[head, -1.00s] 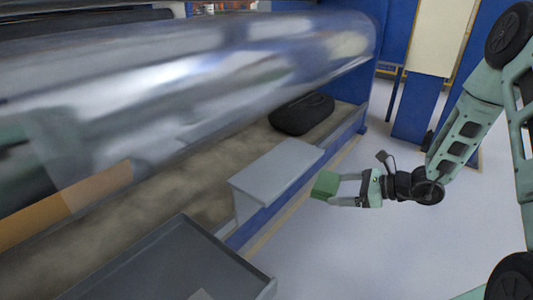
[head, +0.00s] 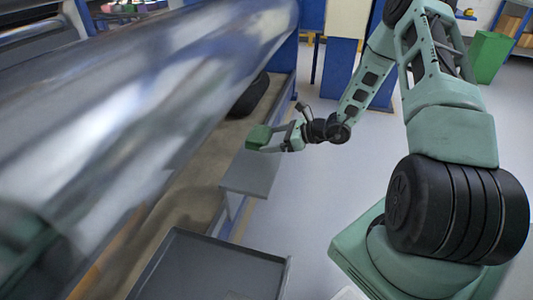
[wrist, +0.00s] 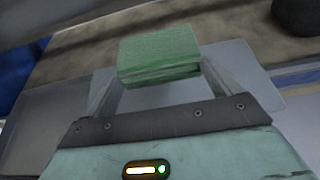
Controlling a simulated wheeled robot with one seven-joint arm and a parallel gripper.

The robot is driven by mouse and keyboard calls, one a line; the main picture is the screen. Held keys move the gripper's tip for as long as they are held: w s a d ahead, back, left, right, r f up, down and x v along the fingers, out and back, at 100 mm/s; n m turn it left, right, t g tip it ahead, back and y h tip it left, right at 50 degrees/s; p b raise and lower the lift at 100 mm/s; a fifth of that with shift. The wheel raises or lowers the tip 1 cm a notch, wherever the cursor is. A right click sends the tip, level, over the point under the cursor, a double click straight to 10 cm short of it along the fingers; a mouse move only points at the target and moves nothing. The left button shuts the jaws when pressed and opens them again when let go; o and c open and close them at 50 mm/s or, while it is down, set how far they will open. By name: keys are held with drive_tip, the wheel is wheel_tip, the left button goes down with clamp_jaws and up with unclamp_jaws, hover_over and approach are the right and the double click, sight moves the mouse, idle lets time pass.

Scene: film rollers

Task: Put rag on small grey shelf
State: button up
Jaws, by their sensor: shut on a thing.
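The rag is a green folded block (head: 259,137), held between the fingertips of my gripper (head: 268,139). In the wrist view the rag (wrist: 158,55) sits at the end of the two fingers, with the shelf surface behind and below it. The small grey shelf (head: 247,175) is a flat grey plate jutting from the machine's edge. In the head view my gripper and the rag are over its far end. The wrist view also shows the shelf (wrist: 225,62). I cannot tell the height of the rag above the shelf.
A large shiny film roller (head: 130,110) runs along the left, close to the rag. A black bag-like object (head: 250,97) lies on the brown ledge beyond the shelf. A dark grey tray (head: 208,268) is nearer. Open floor (head: 310,215) lies to the right.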

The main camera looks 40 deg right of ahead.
sight(273, 157)
drive_tip(key=shift+f+b, duration=0.6)
drive_tip(key=shift+f, duration=2)
drive_tip(key=shift+f, duration=0.15)
drive_tip(key=o, duration=0.7)
